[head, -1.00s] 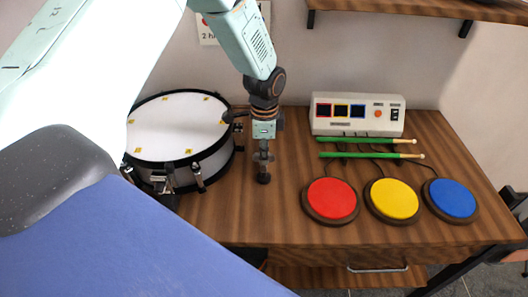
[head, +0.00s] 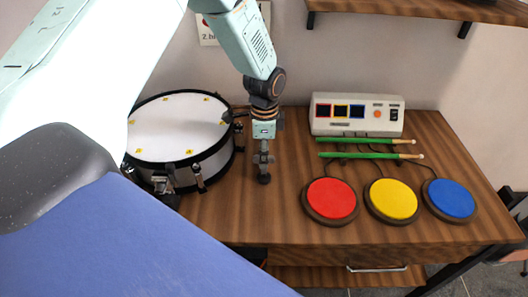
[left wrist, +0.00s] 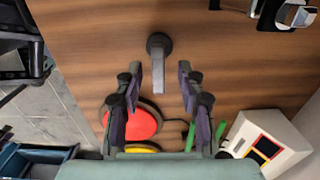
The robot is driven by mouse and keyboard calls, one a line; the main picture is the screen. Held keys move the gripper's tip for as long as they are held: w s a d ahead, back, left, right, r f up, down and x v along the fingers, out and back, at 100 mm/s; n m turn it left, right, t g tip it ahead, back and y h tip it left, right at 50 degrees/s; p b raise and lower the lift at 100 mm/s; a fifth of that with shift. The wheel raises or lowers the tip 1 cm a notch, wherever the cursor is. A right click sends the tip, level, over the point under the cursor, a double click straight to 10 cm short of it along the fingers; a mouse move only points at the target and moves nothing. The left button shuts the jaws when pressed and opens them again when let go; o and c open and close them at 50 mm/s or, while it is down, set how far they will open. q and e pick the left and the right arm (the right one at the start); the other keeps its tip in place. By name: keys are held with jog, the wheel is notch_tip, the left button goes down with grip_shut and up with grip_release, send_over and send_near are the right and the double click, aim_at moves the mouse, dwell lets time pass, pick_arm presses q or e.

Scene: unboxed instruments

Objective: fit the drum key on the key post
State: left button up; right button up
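My left gripper (head: 263,159) hangs over the table beside the drum, pointing down. In the left wrist view its two fingers (left wrist: 161,78) are apart. An upright with a round dark foot (left wrist: 158,42) and a grey bar stands just past and between the fingertips; it looks like the key post. In the head view its dark foot (head: 264,178) shows under the gripper. I cannot tell whether the fingers touch the grey bar, or whether that bar is part of the post or the drum key. I make out no separate drum key. My right gripper is not in view.
The snare drum (head: 178,126) stands left of the gripper. Red (head: 331,199), yellow (head: 393,200) and blue (head: 452,199) pads lie to the right. Behind them are two green drumsticks (head: 365,155) and a white module (head: 357,115). The table front (head: 240,228) is clear.

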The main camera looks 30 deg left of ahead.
pick_arm(q)
notch_tip(320, 180, up, 12)
dwell(0.6)
dwell(0.6)
